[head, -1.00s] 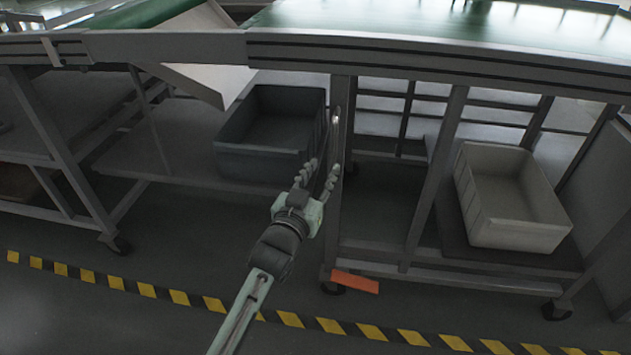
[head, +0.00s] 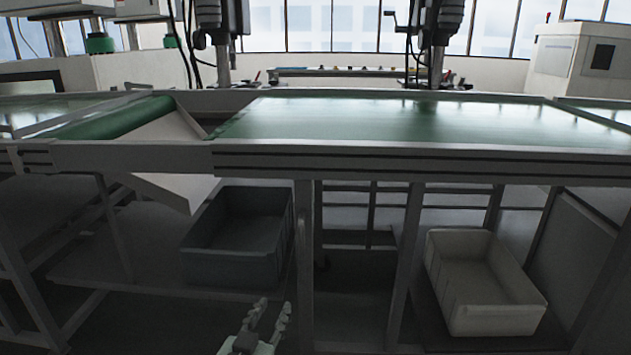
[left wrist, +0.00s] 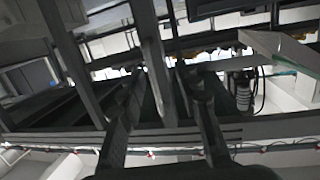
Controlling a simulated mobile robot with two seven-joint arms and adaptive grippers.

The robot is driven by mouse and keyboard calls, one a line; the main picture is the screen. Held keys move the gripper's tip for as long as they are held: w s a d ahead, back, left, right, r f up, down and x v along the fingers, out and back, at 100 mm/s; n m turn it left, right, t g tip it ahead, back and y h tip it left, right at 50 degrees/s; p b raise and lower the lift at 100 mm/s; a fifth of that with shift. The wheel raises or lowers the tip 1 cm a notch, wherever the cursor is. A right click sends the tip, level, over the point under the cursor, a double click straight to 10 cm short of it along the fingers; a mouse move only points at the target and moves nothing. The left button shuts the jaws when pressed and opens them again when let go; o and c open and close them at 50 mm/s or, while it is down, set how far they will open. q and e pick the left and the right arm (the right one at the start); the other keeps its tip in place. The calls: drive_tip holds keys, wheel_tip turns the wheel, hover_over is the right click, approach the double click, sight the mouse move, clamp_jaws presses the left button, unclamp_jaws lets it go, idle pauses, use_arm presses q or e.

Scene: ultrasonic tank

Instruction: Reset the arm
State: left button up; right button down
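My left gripper (head: 274,307) shows at the bottom middle of the head view, pale green with grey fingers pointing up and away. Its two fingers stand apart with nothing between them. In the left wrist view the two dark fingers of this gripper (left wrist: 160,112) are also spread, with only background frames and posts behind them. The gripper is in front of the conveyor table (head: 430,163), below its top edge, and I see no contact with it. The rest of the left arm is below the head view. My right gripper is in neither view.
A dark grey bin (head: 232,268) sits on the shelf under the table, behind and left of the gripper. A beige bin (head: 492,322) sits on the lower right. A table leg (head: 304,265) stands close beside the gripper. Machine columns stand behind the green belt (head: 400,120).

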use_arm(q)
drive_tip(key=s+a+f+g+y, duration=0.1)
drive_tip(key=s+a+f+g, duration=0.3)
drive_tip(key=f, duration=0.3)
drive_tip(key=s+a+f+g+y, duration=0.2)
drive_tip(key=s+a+f, duration=0.35)
drive_tip(key=f, duration=0.25)
drive_tip(key=s+a+f+g, duration=0.3)
drive_tip(key=s+f, duration=0.1)
drive_tip(key=s, duration=0.4)
drive_tip(key=s+a+f+g+y, duration=0.1)
drive_tip(key=s+a+f+g, duration=0.3)
drive_tip(key=s, duration=0.5)
drive_tip(key=shift+s+a+n, duration=0.15)
drive_tip(key=shift+s+n, duration=0.15)
